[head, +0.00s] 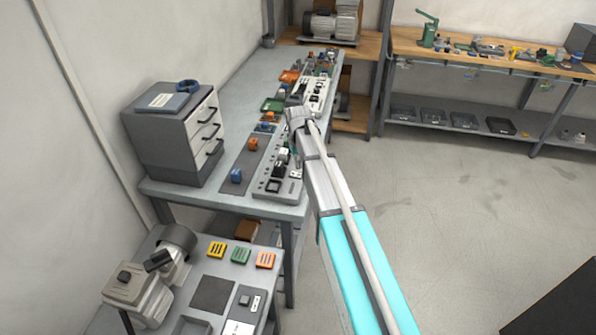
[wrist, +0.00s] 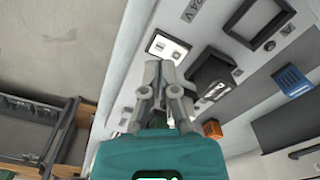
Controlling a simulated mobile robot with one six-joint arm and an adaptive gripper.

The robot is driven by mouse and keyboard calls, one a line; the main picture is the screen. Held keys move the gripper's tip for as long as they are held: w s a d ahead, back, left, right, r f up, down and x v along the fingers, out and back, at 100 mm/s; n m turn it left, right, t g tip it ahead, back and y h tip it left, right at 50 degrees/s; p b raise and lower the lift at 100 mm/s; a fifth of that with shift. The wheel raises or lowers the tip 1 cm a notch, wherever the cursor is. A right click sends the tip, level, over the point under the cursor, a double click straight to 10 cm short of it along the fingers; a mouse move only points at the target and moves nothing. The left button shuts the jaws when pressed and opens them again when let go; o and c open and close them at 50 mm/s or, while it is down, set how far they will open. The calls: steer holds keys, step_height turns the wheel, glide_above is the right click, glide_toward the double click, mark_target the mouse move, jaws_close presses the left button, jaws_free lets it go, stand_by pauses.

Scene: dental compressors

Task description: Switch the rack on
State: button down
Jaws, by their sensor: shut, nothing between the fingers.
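A long grey rack panel (head: 290,187) lies along the right edge of the grey bench in the head view. In the wrist view the panel (wrist: 208,28) runs diagonally, with a white plate in a dark frame (wrist: 169,46), a black raised block (wrist: 211,80) and an empty dark square frame (wrist: 259,22). My gripper (wrist: 165,68) is shut and empty. In the picture its fingertips are just below the white plate and left of the black block. I cannot tell whether they touch the panel. In the head view my arm hides part of the panel.
A blue part (wrist: 293,80) and an orange part (wrist: 212,129) are near the panel. A grey drawer cabinet (head: 172,137) stands on the bench's left. A lower table with a dark mat (head: 212,295) is in front. Open floor (head: 430,215) lies to the right.

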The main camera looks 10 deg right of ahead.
mark_target(299, 177)
steer(key=shift+r+p, duration=1.45)
steer(key=shift+r, duration=0.25)
steer(key=shift+s, duration=0.3)
steer(key=s+m, duration=0.1)
steer(key=s, duration=2.4)
steer(key=shift+s+d, duration=0.15)
steer(key=shift+d, duration=0.3)
